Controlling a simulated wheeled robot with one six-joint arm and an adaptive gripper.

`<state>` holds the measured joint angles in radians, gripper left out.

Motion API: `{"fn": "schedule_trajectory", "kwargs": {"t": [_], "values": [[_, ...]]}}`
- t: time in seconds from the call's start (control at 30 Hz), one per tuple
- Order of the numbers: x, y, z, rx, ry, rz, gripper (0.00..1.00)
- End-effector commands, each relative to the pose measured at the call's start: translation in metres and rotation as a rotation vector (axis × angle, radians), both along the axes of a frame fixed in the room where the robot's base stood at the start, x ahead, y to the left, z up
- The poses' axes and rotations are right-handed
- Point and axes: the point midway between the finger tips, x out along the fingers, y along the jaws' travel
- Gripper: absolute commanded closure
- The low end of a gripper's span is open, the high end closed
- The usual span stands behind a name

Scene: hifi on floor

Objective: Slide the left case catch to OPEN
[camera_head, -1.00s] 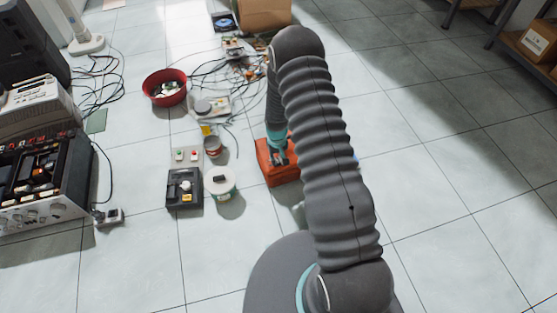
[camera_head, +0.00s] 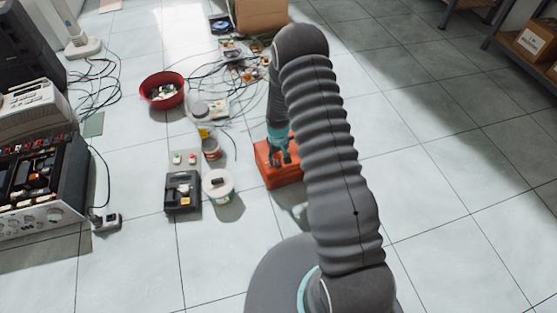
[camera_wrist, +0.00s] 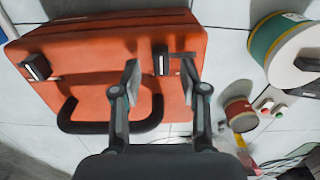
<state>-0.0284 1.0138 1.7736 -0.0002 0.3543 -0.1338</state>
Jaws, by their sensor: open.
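The orange case (camera_head: 280,176) lies on the floor, partly behind my arm in the head view. In the wrist view, the case (camera_wrist: 100,50) shows a black carrying handle (camera_wrist: 108,127) and two dark catches. One catch (camera_wrist: 36,68) is near the case's left end in the picture. The other catch (camera_wrist: 161,60) lies between my fingertips. My gripper (camera_wrist: 160,72) is open, with one finger on each side of that catch. I cannot tell whether the fingers touch it. In the head view my gripper (camera_head: 279,158) is over the case. The catch markings are not readable.
A red bowl (camera_head: 162,91) and tangled cables lie beyond. Electronic equipment (camera_head: 40,180) is at the far left. Open floor lies right of my arm.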

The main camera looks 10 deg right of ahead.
Motion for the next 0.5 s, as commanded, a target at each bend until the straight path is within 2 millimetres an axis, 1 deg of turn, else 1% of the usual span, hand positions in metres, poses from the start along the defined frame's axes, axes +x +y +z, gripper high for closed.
{"fn": "schedule_trajectory", "kwargs": {"t": [0.03,0.3,0.4,0.5], "values": [[0.001,0.0,0.009,0.0,-0.002,0.0,0.56],[0.001,-0.001,0.063,0.0,-0.005,-0.002,0.56],[0.001,-0.001,0.079,0.0,-0.004,-0.002,0.56],[0.001,-0.001,0.092,-0.001,-0.003,-0.002,0.56]]}}
